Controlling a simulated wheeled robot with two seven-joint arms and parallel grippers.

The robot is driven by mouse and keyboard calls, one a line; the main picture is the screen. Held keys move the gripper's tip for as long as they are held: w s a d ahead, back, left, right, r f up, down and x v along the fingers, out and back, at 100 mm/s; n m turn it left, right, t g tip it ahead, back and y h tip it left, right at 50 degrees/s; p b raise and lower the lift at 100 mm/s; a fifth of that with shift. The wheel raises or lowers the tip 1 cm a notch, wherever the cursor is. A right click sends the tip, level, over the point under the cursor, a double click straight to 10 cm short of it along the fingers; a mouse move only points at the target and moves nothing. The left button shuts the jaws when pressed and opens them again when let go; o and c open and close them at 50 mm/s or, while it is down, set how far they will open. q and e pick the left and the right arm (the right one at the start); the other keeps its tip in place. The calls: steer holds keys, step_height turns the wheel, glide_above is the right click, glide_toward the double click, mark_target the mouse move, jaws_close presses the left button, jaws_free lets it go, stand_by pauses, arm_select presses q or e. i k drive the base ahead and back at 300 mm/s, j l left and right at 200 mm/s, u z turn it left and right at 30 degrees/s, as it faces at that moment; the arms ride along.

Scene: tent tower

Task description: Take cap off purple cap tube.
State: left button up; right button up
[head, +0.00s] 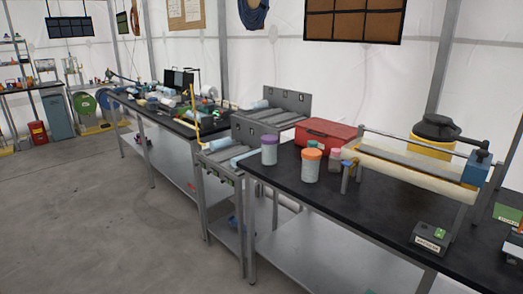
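A tube with a purple cap (269,150) stands upright on the black workbench, near its left end. The cap is on top of its pale grey body. A similar tube with an orange cap (311,165) stands to its right and nearer to me. Neither of my grippers nor my arms show in the head view.
A roller-like device (408,172) fills the bench's right side. A small dark box (432,239) sits near the front edge. Open floor (105,225) lies to the left.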

mark_target(269, 152)
steer(key=i+j+z, duration=0.15)
steer(key=i+j, duration=0.55)
steer(key=i, duration=0.2)
